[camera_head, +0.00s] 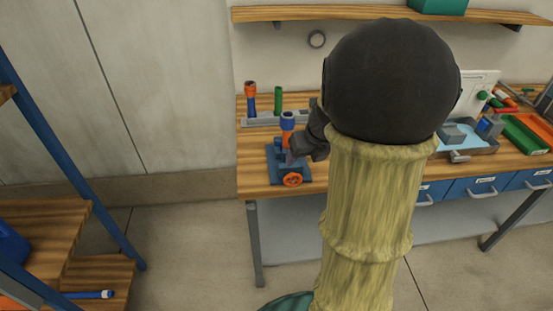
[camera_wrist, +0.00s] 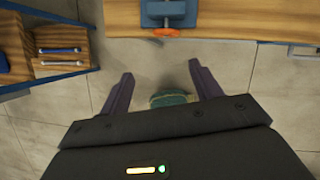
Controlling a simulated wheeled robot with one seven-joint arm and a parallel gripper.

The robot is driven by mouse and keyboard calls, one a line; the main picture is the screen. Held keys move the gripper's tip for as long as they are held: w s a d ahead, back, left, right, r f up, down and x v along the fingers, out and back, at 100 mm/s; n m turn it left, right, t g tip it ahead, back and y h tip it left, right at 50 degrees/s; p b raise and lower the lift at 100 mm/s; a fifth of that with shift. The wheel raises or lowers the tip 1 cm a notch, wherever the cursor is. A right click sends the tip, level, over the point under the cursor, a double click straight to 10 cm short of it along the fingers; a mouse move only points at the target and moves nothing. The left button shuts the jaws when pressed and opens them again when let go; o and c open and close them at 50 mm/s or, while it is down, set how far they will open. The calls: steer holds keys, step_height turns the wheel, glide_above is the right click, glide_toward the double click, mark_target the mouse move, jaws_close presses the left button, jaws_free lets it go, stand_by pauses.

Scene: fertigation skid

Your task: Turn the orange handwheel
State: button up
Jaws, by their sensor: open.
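The orange handwheel (camera_head: 292,180) is on the front of a blue fixture (camera_head: 274,165) at the left front edge of the wooden workbench. In the wrist view the handwheel (camera_wrist: 166,32) shows nearly edge-on, at the bench edge below the blue fixture (camera_wrist: 170,12). My gripper (camera_wrist: 161,70) is open and empty, its two fingers spread with floor showing between them. The handwheel lies beyond the fingertips, apart from them. In the head view my arm hides much of the bench, and the fingers cannot be made out clearly.
A rack with an orange-topped blue tool (camera_head: 251,98) and a green one (camera_head: 278,100) stands behind the fixture. Blue drawers (camera_head: 472,188) hang under the bench. A wooden shelf unit (camera_head: 45,240) stands at left. Floor before the bench's left end is clear.

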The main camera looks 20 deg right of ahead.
steer(key=s+a+r+n+p, duration=0.3)
steer(key=a+n+p, duration=0.2)
steer(key=n, duration=0.7)
steer(key=s+a+r+n+g+p, duration=0.1)
steer(key=s+a+r+n+p, duration=0.3)
steer(key=n, duration=0.9)
steer(key=shift+a+r+g+p, duration=0.15)
steer(key=shift+a+g+p, duration=0.15)
steer(key=shift+a+p, duration=0.7)
steer(key=shift+s+n, duration=0.15)
steer(key=shift+n, duration=0.15)
steer(key=s+a+n, duration=0.1)
steer(key=n, duration=0.2)
steer(key=s+a+f+n, duration=0.1)
steer(key=n, duration=0.3)
steer(key=s+a+n, duration=0.1)
steer(key=n, duration=0.3)
steer(key=shift+s+a+f, duration=0.2)
steer(key=shift+s, duration=0.15)
